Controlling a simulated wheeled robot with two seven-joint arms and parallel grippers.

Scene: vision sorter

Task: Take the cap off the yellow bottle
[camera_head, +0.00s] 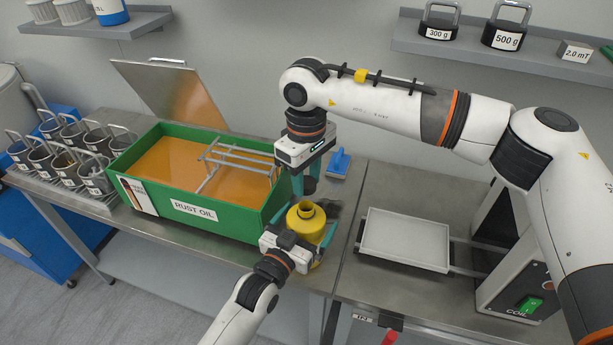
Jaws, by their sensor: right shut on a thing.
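The yellow bottle (308,223) stands near the table's front edge, right of the green box, with its round neck uncovered. My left gripper (304,232) is around the bottle's body from the front, its teal fingers on either side, and looks shut on it. The lower part of the bottle is partly hidden by this gripper. My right gripper (309,180) points down from above and is shut on a dark cap (309,186). The cap is just above the bottle's neck and looks apart from it.
The green rust oil box (240,228) with a wire rack (238,158) and raised lid (170,95) is to the left. Several metal cups (92,178) stand farther left. A blue brush (339,162) lies behind. A white tray (404,240) is to the right.

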